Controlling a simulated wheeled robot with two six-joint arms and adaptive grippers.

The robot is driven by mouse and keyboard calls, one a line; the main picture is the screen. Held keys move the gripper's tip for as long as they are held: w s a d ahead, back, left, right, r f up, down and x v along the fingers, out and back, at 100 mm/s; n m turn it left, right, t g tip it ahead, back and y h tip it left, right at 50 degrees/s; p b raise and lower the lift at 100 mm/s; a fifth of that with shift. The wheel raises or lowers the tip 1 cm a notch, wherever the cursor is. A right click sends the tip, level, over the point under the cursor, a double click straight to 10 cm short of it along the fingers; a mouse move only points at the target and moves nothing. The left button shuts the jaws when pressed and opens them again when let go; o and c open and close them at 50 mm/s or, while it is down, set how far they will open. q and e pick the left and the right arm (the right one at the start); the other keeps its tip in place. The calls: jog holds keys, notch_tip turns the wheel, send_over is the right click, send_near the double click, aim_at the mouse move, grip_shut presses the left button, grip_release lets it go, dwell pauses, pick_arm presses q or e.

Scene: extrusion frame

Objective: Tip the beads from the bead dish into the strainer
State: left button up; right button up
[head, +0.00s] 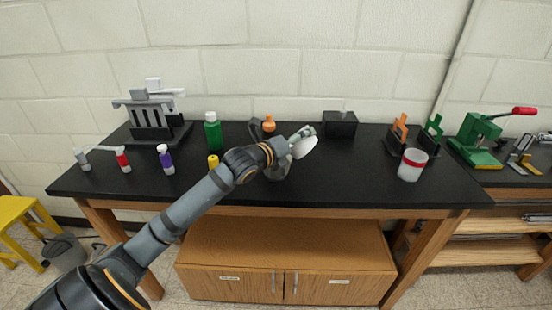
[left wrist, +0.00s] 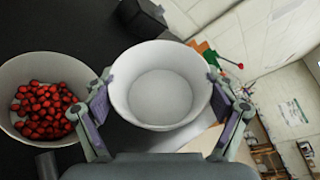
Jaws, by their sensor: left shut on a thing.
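My left gripper (head: 294,142) is shut on the rim of a white bead dish (head: 305,147) and holds it tilted above the black bench. In the left wrist view the dish (left wrist: 160,85) sits between both fingers, and its inside looks empty. Several red beads (left wrist: 42,110) lie in a second round, pale bowl (left wrist: 20,75), which appears to be the strainer, to the left of the dish. In the head view a greyish vessel (head: 279,170), seemingly that strainer, stands below and partly behind my gripper. My right gripper is not in view.
A black box (head: 340,124) stands at the back. A white cup with a red band (head: 411,165) stands right; bench between is clear.

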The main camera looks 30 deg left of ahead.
pick_arm(q)
jog(key=shift+a, duration=0.15)
jog(key=shift+n, duration=0.3)
jog(key=shift+a, duration=0.1)
jog(key=shift+r+n+b, duration=0.2)
jog(key=shift+n+b, duration=0.1)
jog(key=shift+b, duration=0.05)
jog(key=shift+a+t, duration=0.1)
jog(key=shift+t, duration=0.2)
jog(key=shift+a+r+n+b, duration=0.1)
jog(key=shift+r+n+b, duration=0.15)
jog(key=shift+n, duration=0.35)
jog(key=shift+s+a+f+n+t+h+b, duration=0.15)
jog(key=shift+a+f+n+t+h+b, duration=0.3)
jog(key=shift+f+n+t+b, duration=0.45)
dwell(0.3)
